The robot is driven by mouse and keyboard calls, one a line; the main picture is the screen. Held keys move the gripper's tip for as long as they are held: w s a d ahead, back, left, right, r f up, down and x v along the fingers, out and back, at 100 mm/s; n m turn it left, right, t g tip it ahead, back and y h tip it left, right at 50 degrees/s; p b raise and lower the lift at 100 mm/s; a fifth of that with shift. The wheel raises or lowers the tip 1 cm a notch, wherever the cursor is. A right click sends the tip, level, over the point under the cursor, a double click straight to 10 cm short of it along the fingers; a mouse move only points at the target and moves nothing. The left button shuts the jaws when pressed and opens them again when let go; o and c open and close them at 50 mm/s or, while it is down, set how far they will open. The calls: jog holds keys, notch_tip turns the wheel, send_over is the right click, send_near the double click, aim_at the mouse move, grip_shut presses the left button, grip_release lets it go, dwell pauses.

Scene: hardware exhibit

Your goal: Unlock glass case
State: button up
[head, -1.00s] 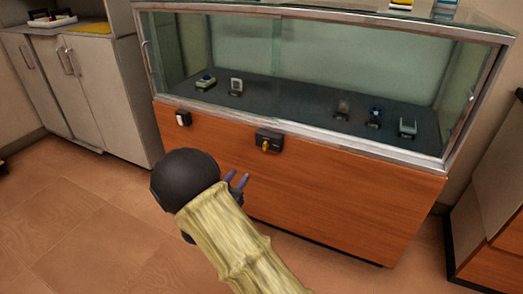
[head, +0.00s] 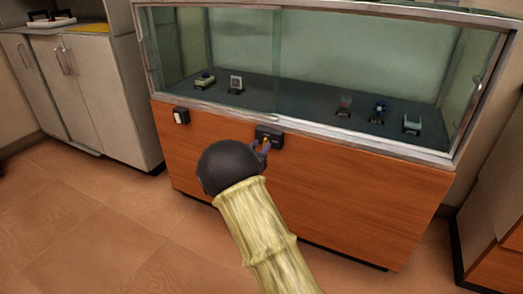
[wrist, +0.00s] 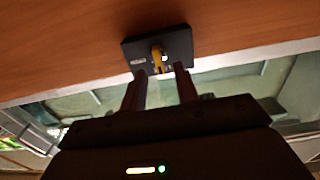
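The glass case (head: 400,75) has sliding glass panes above an orange wooden front. A small black lock box (head: 276,136) sits on that front, just below the glass. A yellow key (wrist: 157,51) sticks out of the lock box in the wrist view. My gripper (head: 263,147) is at the lock in the head view. In the wrist view my gripper (wrist: 160,70) is open, its two fingers apart on either side just short of the key. The fingers hold nothing. In the head view the key is largely hidden by the fingers.
A small white-and-black box (head: 181,116) is on the wooden front, left of the lock. Several small items stand inside the case on a dark floor. A grey cabinet (head: 105,90) stands at left, a wooden cabinet (head: 495,240) at right. The tiled floor in front is free.

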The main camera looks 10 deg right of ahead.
jog(key=shift+w+d, duration=0.4)
jog(key=shift+w, duration=0.2)
grip_shut()
